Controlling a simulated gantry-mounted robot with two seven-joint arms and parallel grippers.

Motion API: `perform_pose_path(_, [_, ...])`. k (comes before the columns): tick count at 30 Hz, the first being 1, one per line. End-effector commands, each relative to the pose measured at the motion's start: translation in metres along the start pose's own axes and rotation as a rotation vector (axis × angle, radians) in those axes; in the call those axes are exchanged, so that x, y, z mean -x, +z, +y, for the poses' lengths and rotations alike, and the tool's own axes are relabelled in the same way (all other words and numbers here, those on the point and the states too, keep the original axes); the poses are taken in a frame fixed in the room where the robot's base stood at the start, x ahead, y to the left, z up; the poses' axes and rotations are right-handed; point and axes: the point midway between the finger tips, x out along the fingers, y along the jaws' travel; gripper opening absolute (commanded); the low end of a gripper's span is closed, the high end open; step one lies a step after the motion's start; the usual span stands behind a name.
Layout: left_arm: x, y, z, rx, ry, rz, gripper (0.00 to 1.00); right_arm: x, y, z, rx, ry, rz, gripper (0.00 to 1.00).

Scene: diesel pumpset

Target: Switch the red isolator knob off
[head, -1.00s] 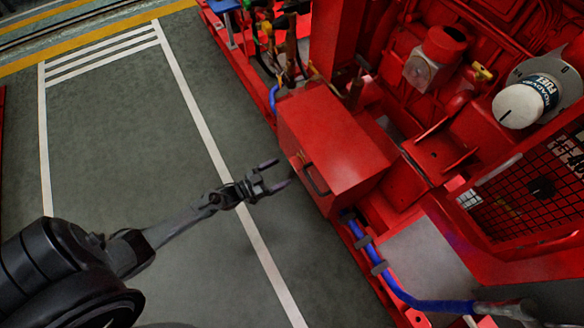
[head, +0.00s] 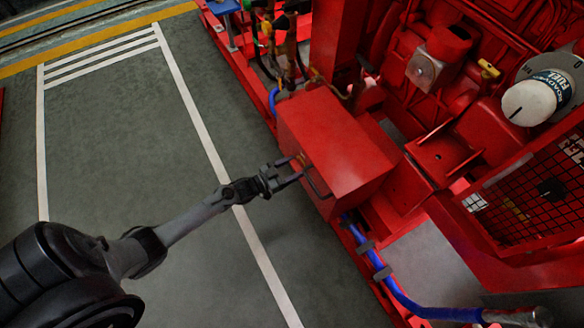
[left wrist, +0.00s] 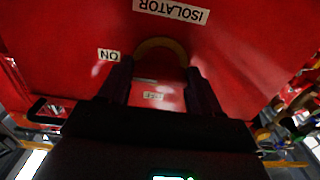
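The red isolator box (head: 335,140) stands at the skid's edge in the head view. My left gripper (head: 295,168) is at its near side face, fingers apart and pointing at it. The left wrist view shows this face (left wrist: 60,45) close up, with white ISOLATOR, ON and OFF labels. A yellow-brown curved rim (left wrist: 160,45) shows between the fingertips of my left gripper (left wrist: 160,65), apparently around the knob. The knob itself is mostly hidden, so I cannot tell its setting or whether the fingers touch it. My right gripper is not in view.
A dark bar handle (head: 317,184) sticks out of the box beside my left gripper; it also shows in the left wrist view (left wrist: 42,110). A blue hose (head: 395,285) runs below the box. The floor at left is clear.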

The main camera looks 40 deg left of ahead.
Motion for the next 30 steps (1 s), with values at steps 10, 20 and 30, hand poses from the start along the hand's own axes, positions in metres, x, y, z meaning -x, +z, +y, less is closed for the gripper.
perform_pose_path(10, [0.0, 0.0, 0.0, 0.006, 0.0, 0.0, 0.33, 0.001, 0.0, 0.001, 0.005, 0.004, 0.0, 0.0])
perform_pose_path(20, [0.0, -0.001, 0.0, 0.124, -0.001, -0.001, 0.33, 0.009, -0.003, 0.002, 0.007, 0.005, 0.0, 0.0])
perform_pose_path(30, [0.001, -0.001, 0.0, 0.417, -0.002, -0.002, 0.33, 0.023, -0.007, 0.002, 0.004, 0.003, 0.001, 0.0])
